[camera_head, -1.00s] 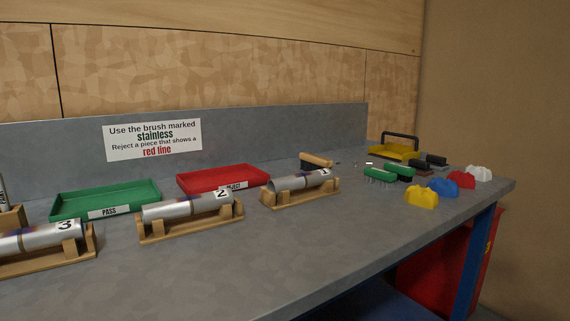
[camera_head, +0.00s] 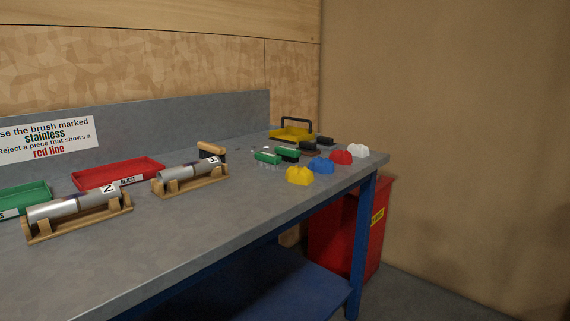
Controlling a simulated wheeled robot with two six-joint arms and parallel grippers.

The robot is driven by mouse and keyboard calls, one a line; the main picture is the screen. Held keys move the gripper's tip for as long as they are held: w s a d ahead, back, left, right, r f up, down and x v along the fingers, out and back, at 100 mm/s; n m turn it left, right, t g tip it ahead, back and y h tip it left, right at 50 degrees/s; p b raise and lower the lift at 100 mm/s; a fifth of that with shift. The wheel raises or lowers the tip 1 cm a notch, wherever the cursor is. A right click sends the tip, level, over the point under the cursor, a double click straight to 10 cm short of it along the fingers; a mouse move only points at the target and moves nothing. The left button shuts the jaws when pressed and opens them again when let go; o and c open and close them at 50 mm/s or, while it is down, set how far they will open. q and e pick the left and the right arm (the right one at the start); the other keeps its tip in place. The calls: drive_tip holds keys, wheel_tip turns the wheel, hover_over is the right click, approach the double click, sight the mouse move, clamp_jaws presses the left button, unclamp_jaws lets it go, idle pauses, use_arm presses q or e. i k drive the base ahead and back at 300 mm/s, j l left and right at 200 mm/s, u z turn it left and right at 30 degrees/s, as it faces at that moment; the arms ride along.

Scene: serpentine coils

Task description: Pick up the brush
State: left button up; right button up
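Several small brush-like blocks lie together toward the right end of the bench. One has a green top (camera_head: 267,157) with bristles under it, and a second green one (camera_head: 288,152) is beside it. Darker ones, one brownish (camera_head: 308,148) and one black (camera_head: 325,141), lie behind them. Any marking on them is too small to read. Neither of my grippers is in view.
Tubes (camera_head: 188,171) rest on wooden cradles on the grey bench (camera_head: 215,225). A red REJECT tray (camera_head: 118,172), a green tray (camera_head: 22,197) and a yellow handled tray (camera_head: 290,133) are behind. A red bin (camera_head: 345,235) stands below.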

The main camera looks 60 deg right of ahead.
sight(266, 159)
drive_tip(key=k+z, duration=0.1)
drive_tip(key=z, duration=1.9)
